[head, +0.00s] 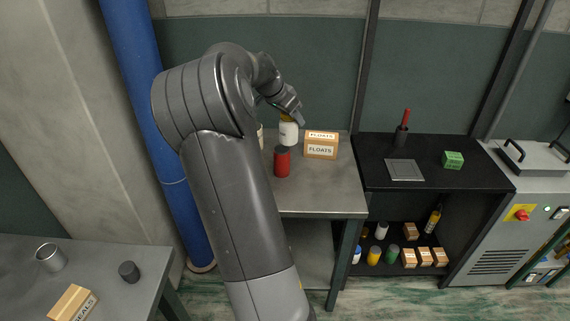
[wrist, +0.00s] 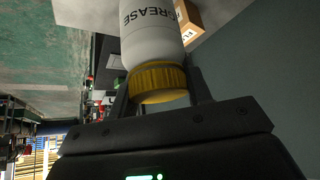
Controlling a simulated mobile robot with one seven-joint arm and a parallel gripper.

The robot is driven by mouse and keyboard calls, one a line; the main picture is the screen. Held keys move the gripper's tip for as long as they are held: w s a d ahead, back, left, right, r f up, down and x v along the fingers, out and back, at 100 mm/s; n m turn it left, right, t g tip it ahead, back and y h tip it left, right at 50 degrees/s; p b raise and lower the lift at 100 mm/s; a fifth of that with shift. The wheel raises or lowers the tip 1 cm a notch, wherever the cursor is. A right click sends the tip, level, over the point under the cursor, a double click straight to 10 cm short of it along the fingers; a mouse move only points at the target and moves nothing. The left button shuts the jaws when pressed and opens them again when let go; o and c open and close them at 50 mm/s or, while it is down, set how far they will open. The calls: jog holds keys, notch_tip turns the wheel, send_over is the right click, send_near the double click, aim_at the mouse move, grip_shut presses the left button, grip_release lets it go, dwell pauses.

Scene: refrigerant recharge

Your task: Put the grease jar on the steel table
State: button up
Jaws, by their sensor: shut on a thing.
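The grease jar is a white jar (head: 288,133) with a yellow lid, and "GREASE" reads on it in the wrist view (wrist: 150,38). My gripper (head: 288,117) is shut on its yellow lid (wrist: 158,82), with one finger on each side. The jar is over the rear part of a grey steel-topped table (head: 325,195) in the middle of the head view. It looks upright, behind a red can. I cannot tell whether its base touches the tabletop.
A red can (head: 282,162) and a FLOATS box (head: 321,148) stand close to the jar. Another pale item is partly hidden behind my arm. A black bench (head: 440,178) stands to the right. Another grey table (head: 120,260) is at lower left. The middle table's front right is clear.

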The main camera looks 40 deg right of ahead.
jog(key=s+d+m+g+y, duration=0.1)
jog(key=s+d+m+g, duration=0.15)
jog(key=s+d, duration=0.55)
jog(key=s+d+m+g, duration=0.1)
jog(key=s+d+m, duration=0.2)
jog(key=s, duration=0.8)
jog(key=shift+t, duration=0.25)
jog(key=shift+w+a+f, duration=0.3)
jog(key=shift+w+f, duration=1.6)
jog(key=shift+f, duration=1)
jog(key=shift+w+a+f, duration=0.25)
jog(key=shift+w+f, duration=1.65)
jog(key=shift+f, duration=1.05)
jog(key=shift+w+a+f, duration=0.3)
jog(key=shift+w+f, duration=1.6)
jog(key=shift+f, duration=1)
jog(key=o, duration=1.2)
jog(key=shift+f, duration=0.1)
jog(key=shift+c, duration=0.2)
